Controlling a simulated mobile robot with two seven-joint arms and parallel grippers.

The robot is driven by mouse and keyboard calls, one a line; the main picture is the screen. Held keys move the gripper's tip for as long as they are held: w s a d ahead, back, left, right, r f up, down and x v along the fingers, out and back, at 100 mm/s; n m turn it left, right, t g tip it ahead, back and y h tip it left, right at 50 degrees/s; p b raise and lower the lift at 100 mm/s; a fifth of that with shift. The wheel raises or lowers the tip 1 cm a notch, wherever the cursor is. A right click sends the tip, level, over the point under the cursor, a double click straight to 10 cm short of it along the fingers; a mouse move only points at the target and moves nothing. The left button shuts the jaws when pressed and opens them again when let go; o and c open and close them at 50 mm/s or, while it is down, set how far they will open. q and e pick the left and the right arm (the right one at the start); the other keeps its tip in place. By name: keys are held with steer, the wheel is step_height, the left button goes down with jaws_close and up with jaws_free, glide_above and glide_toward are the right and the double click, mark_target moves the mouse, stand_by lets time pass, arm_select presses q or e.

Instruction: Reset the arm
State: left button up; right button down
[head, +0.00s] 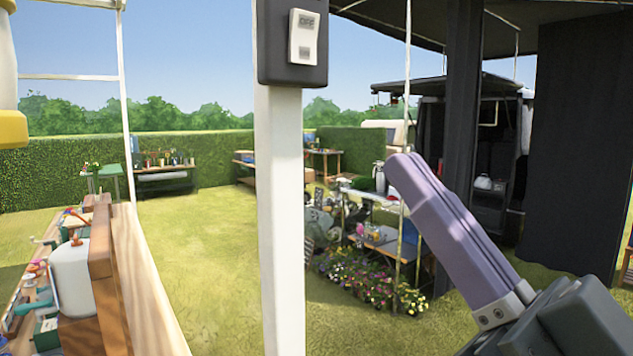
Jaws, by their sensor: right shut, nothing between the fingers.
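My right gripper (455,232) comes in from the lower right. Its purple-grey fingers lie together, shut and empty, and point up and to the left. It is raised in the air and touches nothing that I can see. My left gripper is not in view. A white switch (303,38) on a dark box is fixed at the top of a white post (281,210) in the middle of the view, to the left of my right gripper.
A wooden bench (140,290) with tools and a white container (72,280) stands at the near left. Flowers (375,285) grow beyond the post. Dark curtains (575,140) hang at the right. Open grass (205,235) lies between the bench and the post.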

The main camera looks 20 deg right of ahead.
step_height(320, 180, down, 16)
steer(key=w+r+m+g+h, duration=0.1)
steer(key=g+h, duration=0.5)
steer(key=g, duration=0.5)
steer(key=s+d+f+m+g+h, duration=0.1)
steer(key=s+d+f+g, duration=0.1)
steer(key=s+f+g, duration=0.4)
steer(key=s+d+f+g+h, duration=0.2)
steer(key=s+f+g, duration=0.1)
steer(key=s, duration=0.6)
step_height(320, 180, up, 20)
steer(key=s+g+p, duration=0.1)
steer(key=p, duration=1.9)
steer(key=shift+d+p, duration=0.25)
steer(key=shift+p, duration=0.15)
steer(key=shift+s, duration=0.1)
